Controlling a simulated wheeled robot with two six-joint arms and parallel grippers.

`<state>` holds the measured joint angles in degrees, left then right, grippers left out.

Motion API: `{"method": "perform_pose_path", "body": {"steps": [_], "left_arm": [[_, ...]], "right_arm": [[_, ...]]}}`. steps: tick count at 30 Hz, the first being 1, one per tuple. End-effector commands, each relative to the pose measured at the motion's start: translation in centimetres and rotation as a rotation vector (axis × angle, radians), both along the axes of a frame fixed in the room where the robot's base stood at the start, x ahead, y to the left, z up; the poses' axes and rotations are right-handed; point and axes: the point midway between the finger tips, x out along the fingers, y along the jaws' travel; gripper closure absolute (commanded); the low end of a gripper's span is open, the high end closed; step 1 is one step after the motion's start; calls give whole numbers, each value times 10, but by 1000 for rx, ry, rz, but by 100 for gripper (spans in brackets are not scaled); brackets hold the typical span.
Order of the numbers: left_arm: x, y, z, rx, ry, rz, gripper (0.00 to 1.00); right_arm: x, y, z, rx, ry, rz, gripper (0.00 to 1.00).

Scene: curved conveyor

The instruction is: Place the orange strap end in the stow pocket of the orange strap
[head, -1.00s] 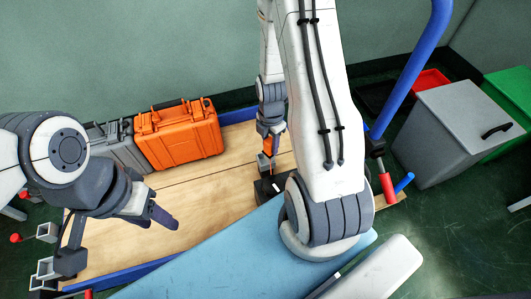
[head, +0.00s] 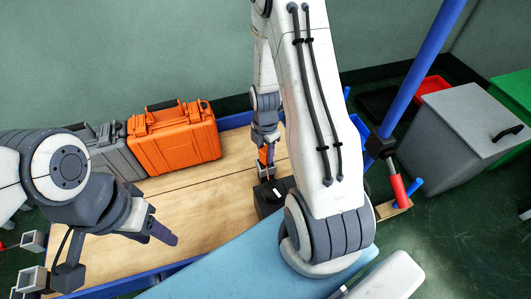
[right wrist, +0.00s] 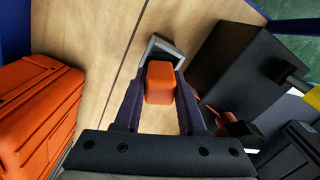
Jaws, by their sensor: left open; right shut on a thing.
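The orange strap end (right wrist: 159,82) is a small orange block between the fingers of my right gripper (right wrist: 160,92) in the right wrist view. That gripper is shut on it. A grey square-edged holder (right wrist: 164,48), which looks like the stow pocket, lies just beyond the block. The block overlaps its near side, so I cannot tell whether it is inside or only above it. In the head view my right gripper (head: 265,162) is low over the wooden deck, partly behind my arm. My left gripper (head: 163,232) is open and empty over the deck's left part.
An orange case (head: 175,140) and a grey case (head: 113,155) stand along the deck's back left. A black box (head: 270,198) is close by my right gripper. Grey square holders (head: 33,240) sit at the left edge. The middle deck is clear. A blue post (head: 425,70) rises at right.

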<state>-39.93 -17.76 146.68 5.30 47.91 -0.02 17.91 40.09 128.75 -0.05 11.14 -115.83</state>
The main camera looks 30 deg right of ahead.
Motion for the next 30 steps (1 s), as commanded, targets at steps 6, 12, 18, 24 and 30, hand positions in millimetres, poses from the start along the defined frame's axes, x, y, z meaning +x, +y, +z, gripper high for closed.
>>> {"method": "perform_pose_path", "body": {"steps": [6,12,18,24,30], "left_arm": [[0,0,-1,0,0,0,50],[0,0,-1,0,0,0,50],[0,0,9,0,0,0,50],[0,0,35,0,0,0,50],[0,0,56,0,0,0,50]], "right_arm": [[0,0,-2,0,0,0,30],[0,0,-2,0,0,0,30],[0,0,13,0,-1,0,30],[1,0,57,-1,-4,0,30],[1,0,97,-1,-3,0,30]]}}
